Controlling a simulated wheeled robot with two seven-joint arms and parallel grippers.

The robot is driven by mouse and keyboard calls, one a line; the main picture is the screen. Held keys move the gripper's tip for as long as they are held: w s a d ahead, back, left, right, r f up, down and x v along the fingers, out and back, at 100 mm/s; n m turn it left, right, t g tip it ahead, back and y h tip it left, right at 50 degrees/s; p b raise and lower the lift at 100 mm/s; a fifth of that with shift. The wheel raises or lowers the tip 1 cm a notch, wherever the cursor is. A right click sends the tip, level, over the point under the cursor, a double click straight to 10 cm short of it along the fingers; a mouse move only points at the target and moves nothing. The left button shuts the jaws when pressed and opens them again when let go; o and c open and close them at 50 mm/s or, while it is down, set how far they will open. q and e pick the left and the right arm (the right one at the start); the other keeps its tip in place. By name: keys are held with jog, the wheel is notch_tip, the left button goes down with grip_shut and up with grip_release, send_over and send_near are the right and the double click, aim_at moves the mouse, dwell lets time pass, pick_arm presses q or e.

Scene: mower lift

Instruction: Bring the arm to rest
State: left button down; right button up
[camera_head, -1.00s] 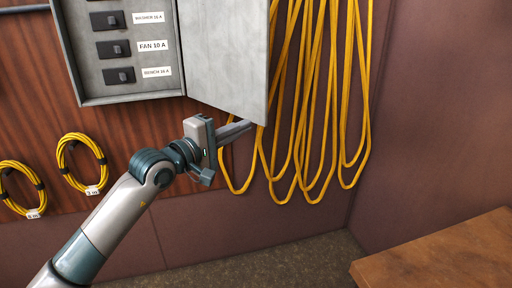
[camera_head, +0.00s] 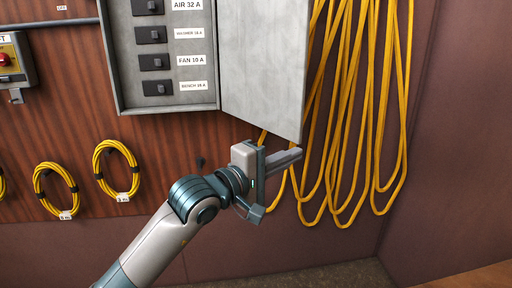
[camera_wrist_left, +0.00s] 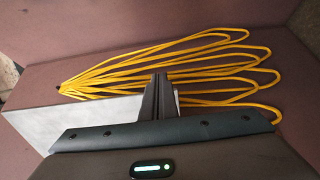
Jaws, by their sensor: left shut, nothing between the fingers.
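My left gripper (camera_head: 286,159) is shut and empty. In the head view it is just below the lower edge of the open grey panel door (camera_head: 262,65), with its fingers pointing right towards the hanging yellow cables (camera_head: 345,120). In the left wrist view the closed fingers (camera_wrist_left: 158,97) stand in front of the yellow cables (camera_wrist_left: 190,66), and the door (camera_wrist_left: 75,122) lies to their left. I cannot tell whether the fingers touch a cable. My right gripper is not in view.
The grey breaker box (camera_head: 165,107) holds several labelled black switches, including FAN 10 A. Coiled yellow cables (camera_head: 118,168) hang on the wooden board at left. A box with a red button (camera_head: 5,60) is at far left. A wooden surface (camera_head: 475,279) is at lower right.

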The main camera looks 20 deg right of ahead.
pick_arm(q)
jog(key=shift+f, duration=0.1)
